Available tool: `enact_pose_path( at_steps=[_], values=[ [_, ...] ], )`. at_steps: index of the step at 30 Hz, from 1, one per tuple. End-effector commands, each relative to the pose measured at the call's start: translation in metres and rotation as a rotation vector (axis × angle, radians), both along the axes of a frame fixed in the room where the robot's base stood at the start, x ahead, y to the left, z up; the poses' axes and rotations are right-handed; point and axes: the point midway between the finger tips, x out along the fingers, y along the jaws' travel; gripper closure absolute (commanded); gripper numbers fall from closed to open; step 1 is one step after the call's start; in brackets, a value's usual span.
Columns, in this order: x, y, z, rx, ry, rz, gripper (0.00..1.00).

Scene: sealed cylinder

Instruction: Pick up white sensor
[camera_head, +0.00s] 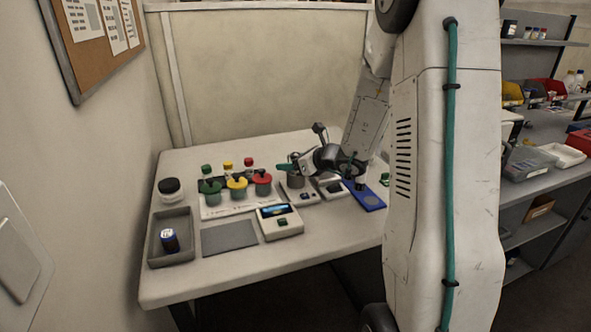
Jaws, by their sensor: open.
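I cannot tell for sure which thing is the white sensor. A small white device (303,196) lies on the table below my gripper, and another pale device with a dark top (330,188) lies just right of it, partly hidden by my arm. My gripper (295,165) reaches in from the right above the back right part of the table, open. A grey cylinder (295,179) stands just under it; whether they touch is unclear. A larger white box with a lit screen (279,221) stands at the front.
Green (209,186), yellow (236,183) and red (262,181) capped containers stand on a white rack. A grey tray (158,257) holds a dark blue cylinder (170,240). A grey mat (229,238), black-lidded jar (171,189) and blue board (366,197) lie around. Walls close the left and back.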

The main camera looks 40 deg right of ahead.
Motion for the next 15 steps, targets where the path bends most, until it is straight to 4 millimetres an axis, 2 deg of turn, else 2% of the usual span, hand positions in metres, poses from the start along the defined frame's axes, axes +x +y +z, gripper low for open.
enact_pose_path(
  at_steps=[7,8,13,15],
  values=[
    [0.003,0.0009,-0.0009,-0.001,-0.001,0.0,0.46],
    [0.0029,0.0009,-0.0008,-0.001,-0.001,0.0,0.49],
    [0.0028,0.001,-0.0008,-0.001,-0.001,0.0,0.96],
    [0.0028,0.0009,-0.0006,-0.001,-0.001,0.0,1.0]
  ],
)
